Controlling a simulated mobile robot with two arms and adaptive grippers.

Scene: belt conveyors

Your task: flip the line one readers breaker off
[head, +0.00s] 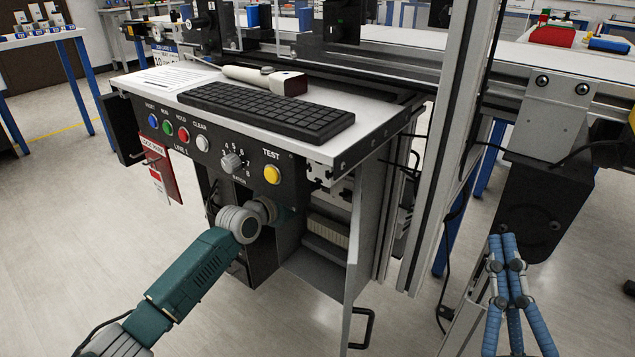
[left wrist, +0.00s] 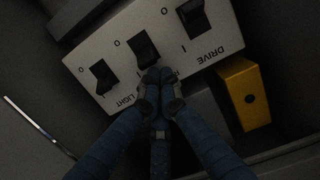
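In the left wrist view, a white breaker panel (left wrist: 84,61) carries three black rocker switches. One switch (left wrist: 104,75) is labelled LIGHT, and another (left wrist: 194,18) is labelled DRIVE. The middle breaker (left wrist: 145,46) has its label hidden by my fingers; a 0 shows at its upper end. My left gripper (left wrist: 158,76) has its blue fingers together, with tips over the lower end of the middle breaker; contact cannot be told. In the head view my left arm reaches under the LINE 1 console (head: 225,150), which hides the gripper. My right gripper (head: 502,240) is shut and empty at lower right.
The cabinet door (head: 359,235) stands open beside my left arm. A yellow block (left wrist: 246,94) sits beside the panel. A keyboard (head: 265,111) and scanner (head: 272,78) lie on the console top. A metal upright (head: 452,140) stands between console and right gripper. A red tag (head: 161,169) hangs left.

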